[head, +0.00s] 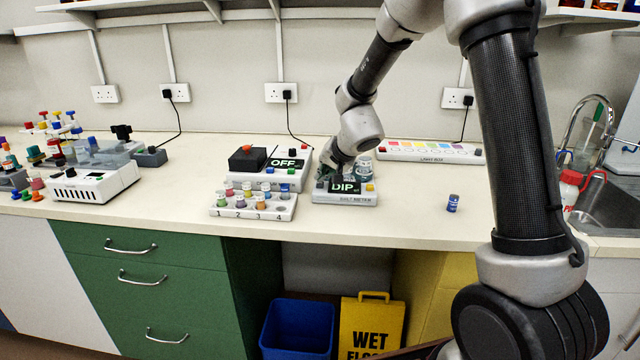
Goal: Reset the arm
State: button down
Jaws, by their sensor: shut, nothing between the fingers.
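My arm reaches down from the upper right, and my gripper (338,164) is low over the back left of the salt meter (352,198) on the bench. The fingers are small and partly hidden behind my wrist; they look shut with nothing held. The salt meter is a white box whose display reads DIP. A clear glass vessel (365,168) stands just right of my gripper, at the back of the meter. I cannot tell whether my fingers touch the meter.
A rack (226,211) of numbered, coloured vials and a box reading OFF (283,174) stand left of the meter. A light box (430,158) lies behind. A sink (612,205) is at far right.

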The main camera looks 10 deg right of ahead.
jog(key=shift+w+r, duration=0.1)
jog(key=shift+r, duration=0.55)
